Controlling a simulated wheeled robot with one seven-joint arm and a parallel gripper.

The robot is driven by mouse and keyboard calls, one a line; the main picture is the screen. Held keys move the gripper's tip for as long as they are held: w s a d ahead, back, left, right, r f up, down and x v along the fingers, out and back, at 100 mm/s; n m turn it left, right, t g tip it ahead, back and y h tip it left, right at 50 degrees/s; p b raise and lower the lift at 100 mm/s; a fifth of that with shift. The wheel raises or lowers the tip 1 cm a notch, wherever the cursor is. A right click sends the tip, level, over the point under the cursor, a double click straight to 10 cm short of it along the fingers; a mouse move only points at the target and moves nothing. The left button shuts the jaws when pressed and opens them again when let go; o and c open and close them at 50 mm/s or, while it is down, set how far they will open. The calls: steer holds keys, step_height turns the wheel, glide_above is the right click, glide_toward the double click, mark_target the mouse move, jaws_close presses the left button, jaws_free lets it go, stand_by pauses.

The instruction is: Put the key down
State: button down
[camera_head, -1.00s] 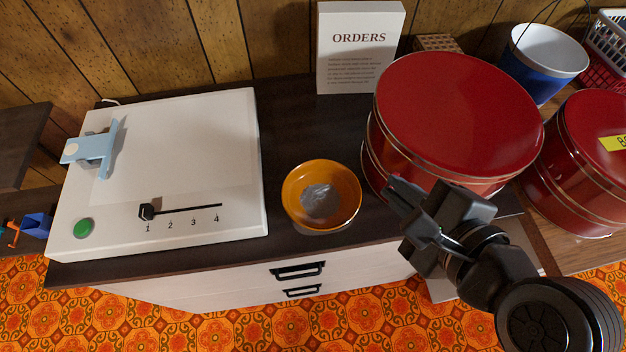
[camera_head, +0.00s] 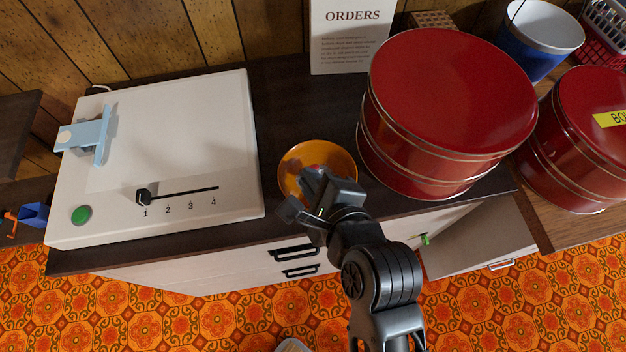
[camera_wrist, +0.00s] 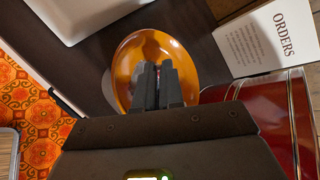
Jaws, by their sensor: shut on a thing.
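My gripper (camera_head: 312,182) is over the front part of the orange bowl (camera_head: 287,170) on the dark counter. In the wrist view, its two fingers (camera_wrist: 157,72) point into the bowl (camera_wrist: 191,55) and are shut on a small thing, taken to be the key. Only a reddish bit of the key (camera_wrist: 166,66) shows between the fingertips; a red spot also shows there in the head view. The rest of the key is hidden by the fingers. I cannot tell whether it touches the bowl. The bowl's floor is largely covered by my gripper.
A white box with a slider (camera_head: 175,160) stands left of the bowl. A large red tin (camera_head: 450,110) is close on the right, and an ORDERS sign (camera_head: 350,40) stands behind. Below, an open cabinet door (camera_head: 480,245) hangs out, with a small green thing (camera_head: 424,240) beside it.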

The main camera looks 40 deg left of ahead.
steer(key=shift+f, duration=0.45)
steer(key=c, duration=1.5)
jaws_free()
steer(key=shift+f, duration=0.1)
steer(key=shift+c, duration=0.2)
steer(key=v, duration=1.2)
